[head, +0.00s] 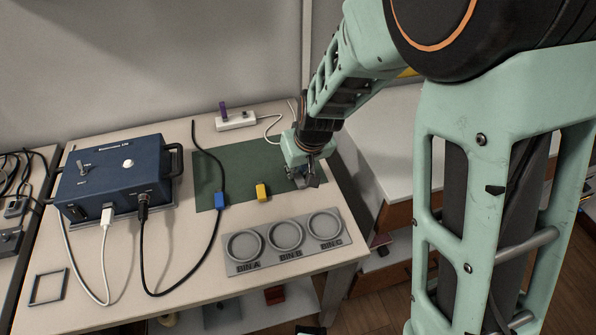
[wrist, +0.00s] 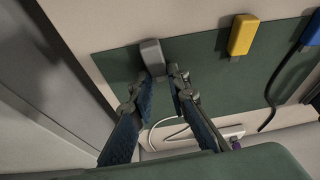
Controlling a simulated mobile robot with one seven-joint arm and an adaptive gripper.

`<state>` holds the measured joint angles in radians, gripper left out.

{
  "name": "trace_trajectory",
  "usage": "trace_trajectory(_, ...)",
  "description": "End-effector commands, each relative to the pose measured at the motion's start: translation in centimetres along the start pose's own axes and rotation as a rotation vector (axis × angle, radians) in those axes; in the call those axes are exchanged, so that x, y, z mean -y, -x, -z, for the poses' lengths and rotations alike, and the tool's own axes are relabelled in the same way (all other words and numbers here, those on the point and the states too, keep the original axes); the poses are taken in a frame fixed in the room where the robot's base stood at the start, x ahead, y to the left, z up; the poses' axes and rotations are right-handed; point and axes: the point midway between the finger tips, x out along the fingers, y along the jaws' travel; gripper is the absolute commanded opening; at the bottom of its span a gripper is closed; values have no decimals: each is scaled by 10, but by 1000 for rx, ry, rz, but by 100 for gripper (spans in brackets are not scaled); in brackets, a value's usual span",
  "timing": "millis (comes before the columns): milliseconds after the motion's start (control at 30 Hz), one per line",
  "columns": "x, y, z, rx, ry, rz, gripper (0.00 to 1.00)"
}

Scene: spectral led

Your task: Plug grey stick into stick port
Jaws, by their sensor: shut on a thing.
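The grey stick (wrist: 151,53) is between the fingertips of my gripper (wrist: 158,84) in the wrist view, at the edge of the green mat. My gripper (head: 307,178) is shut on it at the right side of the mat in the head view, where the stick is mostly hidden by the fingers. I cannot tell whether the stick touches the mat. A white port strip (head: 237,123) lies at the back of the table with a purple stick (head: 223,108) standing in it. The strip (wrist: 232,131) shows partly in the wrist view, and its sockets are not clear.
A tray with three round bins (head: 285,248) stands in front. A blue spectrometer box (head: 118,177) with cables stands left. The table's right edge is close to my gripper.

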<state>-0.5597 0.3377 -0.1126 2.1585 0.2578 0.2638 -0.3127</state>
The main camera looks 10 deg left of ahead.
Motion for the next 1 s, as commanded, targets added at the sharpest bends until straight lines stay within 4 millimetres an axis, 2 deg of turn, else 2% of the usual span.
trace_trajectory(167,0,13,6,-1,0,0,3)
trace_trajectory(367,2,38,13,-1,1,1,3)
trace_trajectory(733,23,109,-4,-1,2,1,3)
trace_trajectory(1000,46,147,-40,3,4,1,3)
